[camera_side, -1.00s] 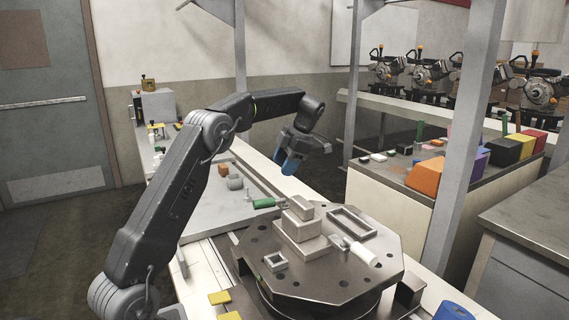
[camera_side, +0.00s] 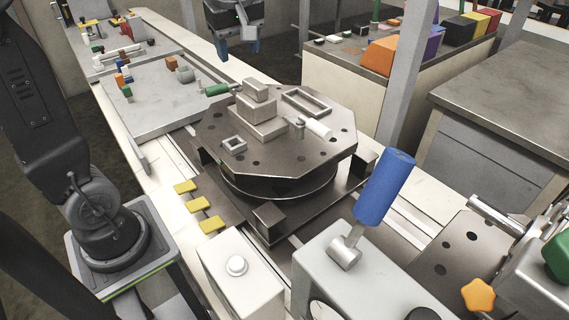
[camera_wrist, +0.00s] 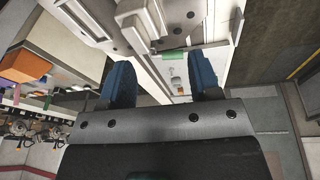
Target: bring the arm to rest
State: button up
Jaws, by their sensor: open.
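My gripper (camera_side: 238,45) shows at the top of the side view, its blue fingers pointing down, with the upper arm out of frame. It hangs in the air behind the octagonal fixture plate (camera_side: 300,158). In the wrist view my gripper (camera_wrist: 164,85) has its two blue fingers spread apart with nothing between them. The fixture plate also shows beyond the fingers in the wrist view (camera_wrist: 185,18). My gripper appears to touch nothing.
The plate carries a stepped grey block (camera_side: 262,112), a green-handled clamp (camera_side: 216,90) and a white-handled clamp (camera_side: 318,128). A blue-handled lever (camera_side: 385,188) stands in front. Coloured bins (camera_side: 380,55) sit on a bench behind. Yellow pieces (camera_side: 198,204) lie beside the conveyor.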

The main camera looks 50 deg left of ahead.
jog(key=s+d+f+m+t+h, duration=0.1)
jog(key=s+d+f+m+t, duration=0.1)
jog(key=s+d+m, duration=0.3)
jog(key=s+d+f+m+t+h, duration=0.1)
jog(key=s+d+f+m, duration=0.3)
jog(key=s+m, duration=0.6)
jog(key=shift+d+f+m+t, duration=0.25)
jog(key=shift+d+m+t, duration=0.4)
jog(key=shift+d, duration=0.55)
